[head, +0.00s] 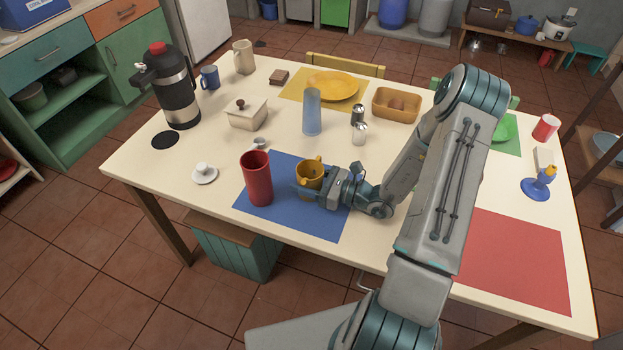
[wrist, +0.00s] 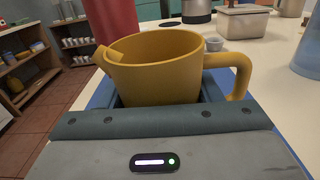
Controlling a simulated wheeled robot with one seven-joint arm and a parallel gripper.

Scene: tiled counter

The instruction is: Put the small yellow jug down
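The small yellow jug (head: 311,172) is upright over the blue placemat (head: 283,222), just right of a tall red cup (head: 256,178). My gripper (head: 309,187) is around the jug's lower body and appears shut on it. In the wrist view the jug (wrist: 155,72) sits between the fingers of my gripper (wrist: 158,98), its spout to the left and its handle to the right. The jug's base is hidden, so I cannot tell whether it touches the mat.
The red cup (wrist: 110,22) stands close behind the jug in the wrist view. A blue glass (head: 312,112), shakers (head: 358,132) and a lidded box (head: 247,115) stand farther back. The red placemat (head: 512,258) is bare.

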